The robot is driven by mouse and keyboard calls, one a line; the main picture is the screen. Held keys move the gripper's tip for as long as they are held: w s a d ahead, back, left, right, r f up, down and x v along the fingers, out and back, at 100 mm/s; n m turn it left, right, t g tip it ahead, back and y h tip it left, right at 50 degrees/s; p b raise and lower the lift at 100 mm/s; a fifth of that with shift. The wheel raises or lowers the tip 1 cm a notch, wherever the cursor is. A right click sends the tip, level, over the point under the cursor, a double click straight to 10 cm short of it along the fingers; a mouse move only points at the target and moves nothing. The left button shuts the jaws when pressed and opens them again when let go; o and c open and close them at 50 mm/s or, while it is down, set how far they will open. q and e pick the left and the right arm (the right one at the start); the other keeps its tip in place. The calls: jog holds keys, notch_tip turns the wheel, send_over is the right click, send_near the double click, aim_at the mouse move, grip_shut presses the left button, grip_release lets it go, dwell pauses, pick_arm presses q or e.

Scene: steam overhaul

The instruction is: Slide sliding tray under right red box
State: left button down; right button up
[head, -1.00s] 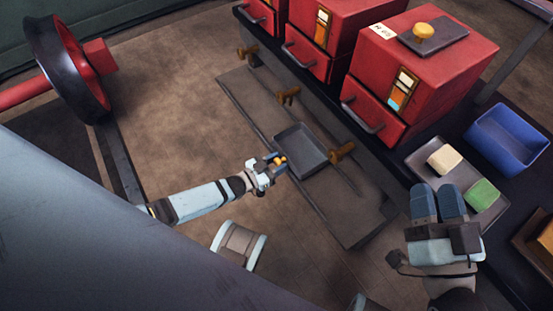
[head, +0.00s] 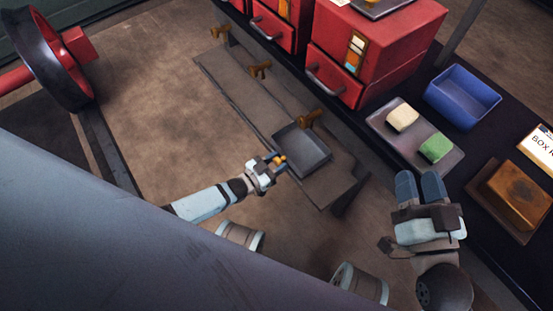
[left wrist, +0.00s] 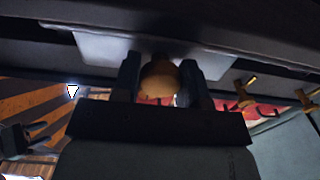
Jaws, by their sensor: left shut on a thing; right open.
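The sliding tray (head: 308,143) is a shallow dark grey pan on a long flat rail plate (head: 235,95) below the row of red boxes. It sits toward the plate's right end, just in front of the rightmost brass tap. The right red box (head: 385,50) stands behind and above it, with a handled drawer. My left gripper (head: 279,161) is shut on the yellow knob at the tray's near side. The left wrist view shows the knob (left wrist: 160,78) between both fingers, with the pale tray (left wrist: 150,47) above. My right gripper (head: 420,186) is open and empty, right of the plate.
Several brass taps, such as the rightmost (head: 311,118), line the plate's back edge. On the dark bench are a grey tray (head: 385,131) with cream and green blocks, a blue bin (head: 463,95) and a brown block (head: 518,192).

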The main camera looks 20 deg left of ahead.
pick_arm(q)
jog(key=shift+s+d+f, duration=0.1)
jog(key=shift+s+d, duration=0.15)
pick_arm(e)
jog(key=shift+r, duration=0.15)
pick_arm(q)
jog(key=c, duration=0.8)
grip_release()
jog(key=shift+o, duration=0.8)
jog(key=shift+w, duration=0.1)
pick_arm(e)
jog(key=shift+r, duration=0.2)
pick_arm(q)
jog(key=shift+a, duration=0.1)
jog(key=shift+s+a, duration=0.15)
jog(key=shift+s, duration=0.2)
jog(key=p+v, duration=0.3)
jog(key=v, duration=1)
pick_arm(e)
notch_tip(320, 180, down, 6)
jog(key=d+g+h, duration=0.2)
jog(key=shift+s+r, duration=0.15)
jog(key=shift+s, duration=0.05)
jog(key=shift+r, duration=0.2)
